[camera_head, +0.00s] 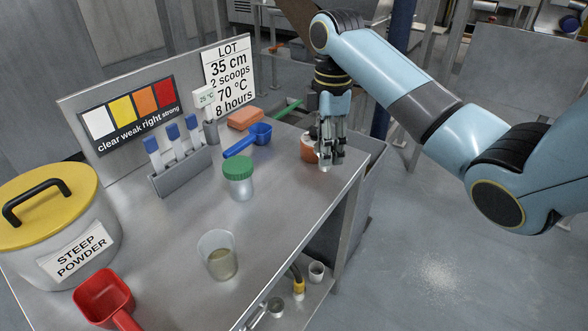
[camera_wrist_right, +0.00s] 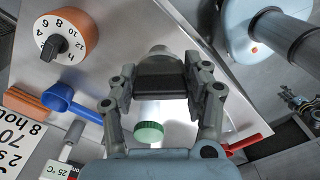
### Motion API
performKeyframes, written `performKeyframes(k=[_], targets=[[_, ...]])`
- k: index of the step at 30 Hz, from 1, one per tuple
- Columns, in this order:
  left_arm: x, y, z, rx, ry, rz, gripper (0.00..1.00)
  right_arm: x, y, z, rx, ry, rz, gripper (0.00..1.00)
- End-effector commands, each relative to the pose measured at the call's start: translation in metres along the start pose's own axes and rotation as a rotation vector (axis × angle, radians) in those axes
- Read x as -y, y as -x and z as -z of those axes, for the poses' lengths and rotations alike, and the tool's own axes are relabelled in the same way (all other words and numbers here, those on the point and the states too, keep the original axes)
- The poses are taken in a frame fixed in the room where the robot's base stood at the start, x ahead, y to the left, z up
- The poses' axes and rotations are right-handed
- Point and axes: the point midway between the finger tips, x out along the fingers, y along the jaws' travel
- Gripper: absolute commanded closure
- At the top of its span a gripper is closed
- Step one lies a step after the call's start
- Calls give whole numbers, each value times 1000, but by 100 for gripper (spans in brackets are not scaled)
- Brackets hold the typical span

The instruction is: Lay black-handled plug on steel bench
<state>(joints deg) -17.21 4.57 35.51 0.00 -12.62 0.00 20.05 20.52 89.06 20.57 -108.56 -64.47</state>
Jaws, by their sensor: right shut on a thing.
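My right gripper (camera_head: 326,158) is over the right edge area of the steel bench (camera_head: 285,215), beside an orange timer dial. In the right wrist view my right gripper (camera_wrist_right: 163,92) is shut on the black-handled plug (camera_wrist_right: 160,76). The plug's black handle lies between the fingers, and its pale grey rounded end (camera_wrist_right: 160,52) points away from the palm. In the head view the fingers mostly hide the plug. A small pale bit shows under the fingertips, close to the bench top. I cannot tell whether it touches. My left gripper is not in view.
The orange timer dial (camera_head: 308,148) stands just left of my gripper. A blue scoop (camera_head: 247,139), an orange sponge (camera_head: 244,119) and a green-capped jar (camera_head: 239,178) are further left. A cup (camera_head: 218,255) stands nearer the front. The bench's right edge is close.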

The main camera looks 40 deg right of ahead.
Motion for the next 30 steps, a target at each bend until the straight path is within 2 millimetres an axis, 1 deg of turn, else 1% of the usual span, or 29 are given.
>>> performKeyframes(k=[1,3,6,9,12,16,19,21,30], targets=[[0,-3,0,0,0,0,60,-7,-8,12,-4,1,3,86],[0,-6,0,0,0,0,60,-18,-18,23,-3,0,3,86],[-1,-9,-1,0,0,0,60,-28,-28,35,0,1,2,86],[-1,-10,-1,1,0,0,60,-34,-33,42,1,0,1,86],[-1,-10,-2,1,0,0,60,-36,-39,44,2,1,1,86],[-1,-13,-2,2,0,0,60,-35,-60,44,3,1,3,86],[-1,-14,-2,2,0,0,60,-36,-72,44,2,2,1,86],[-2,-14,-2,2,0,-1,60,-36,-75,44,2,2,0,86],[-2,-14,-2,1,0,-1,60,-36,-76,43,2,1,0,86]])
